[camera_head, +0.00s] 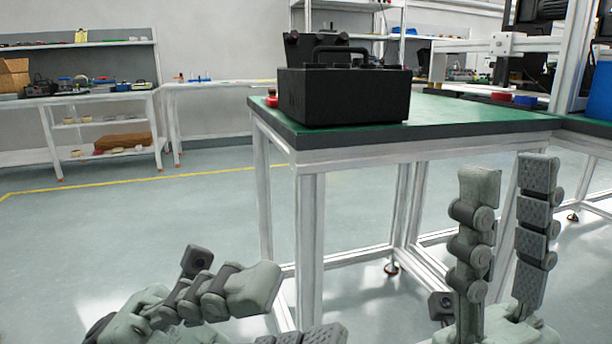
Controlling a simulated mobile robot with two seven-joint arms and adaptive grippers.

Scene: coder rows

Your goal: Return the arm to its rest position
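My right gripper (508,172) stands at the right with its two grey padded fingers pointing up. The fingers are apart with nothing between them. It is in front of the right part of the green-topped table (450,118), below the tabletop level in the picture. My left gripper (298,308) is low at the bottom left, its fingers pointing right. A gap shows between its upper finger and the lower one, which the bottom edge cuts off. I see nothing held in it. Most of both arms is out of view.
A black case (345,97) with a handle stands on the table's left part, beside a red object (271,98). A blue roll (525,101) and a red roll (501,97) lie farther right. Shelves (85,125) stand at the back left. The floor (130,225) at left is clear.

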